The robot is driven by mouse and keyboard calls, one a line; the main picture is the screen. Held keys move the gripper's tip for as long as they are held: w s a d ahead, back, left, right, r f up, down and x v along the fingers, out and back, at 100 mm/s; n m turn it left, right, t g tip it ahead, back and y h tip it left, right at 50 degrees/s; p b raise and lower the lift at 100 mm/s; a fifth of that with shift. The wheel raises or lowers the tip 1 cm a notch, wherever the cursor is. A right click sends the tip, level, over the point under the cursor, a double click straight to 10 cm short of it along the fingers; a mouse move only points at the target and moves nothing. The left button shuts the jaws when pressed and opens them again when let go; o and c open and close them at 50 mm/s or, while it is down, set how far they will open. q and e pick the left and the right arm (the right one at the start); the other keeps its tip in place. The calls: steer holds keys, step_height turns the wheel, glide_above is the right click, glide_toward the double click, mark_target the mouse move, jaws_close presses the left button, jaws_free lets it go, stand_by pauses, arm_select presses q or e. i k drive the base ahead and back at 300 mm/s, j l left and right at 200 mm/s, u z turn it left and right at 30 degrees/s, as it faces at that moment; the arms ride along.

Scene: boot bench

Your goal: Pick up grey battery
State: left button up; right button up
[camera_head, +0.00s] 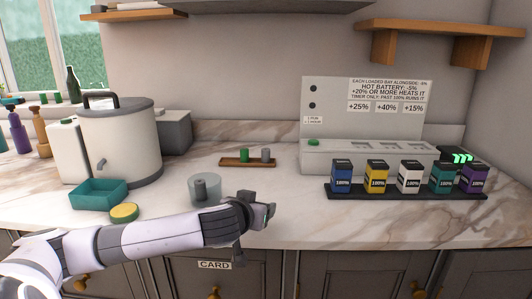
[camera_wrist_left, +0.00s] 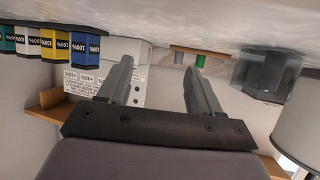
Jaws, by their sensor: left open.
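The grey battery (camera_head: 265,154) stands upright at the right end of a small wooden tray (camera_head: 231,161), beside a green battery (camera_head: 244,155). In the left wrist view, which is upside down, the grey battery (camera_wrist_left: 179,57) shows beyond the fingers, next to the green one (camera_wrist_left: 200,61). My left gripper (camera_head: 266,211) is over the counter's front, nearer to me than the tray and apart from it. In the wrist view its fingers (camera_wrist_left: 157,68) are spread with nothing between them. My right gripper is out of view.
A clear round container (camera_head: 205,188) with a dark cylinder inside stands just behind my left forearm. To the right, several coloured boxes marked 100% (camera_head: 409,177) stand on a black strip before a grey charger (camera_head: 365,155). A teal tray (camera_head: 98,194) and yellow-topped tin (camera_head: 124,212) are left.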

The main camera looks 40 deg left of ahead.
mark_target(265, 151)
steer(key=i+j, duration=0.35)
steer(key=j, duration=0.15)
steer(key=i+j, duration=0.4)
steer(key=j, duration=0.1)
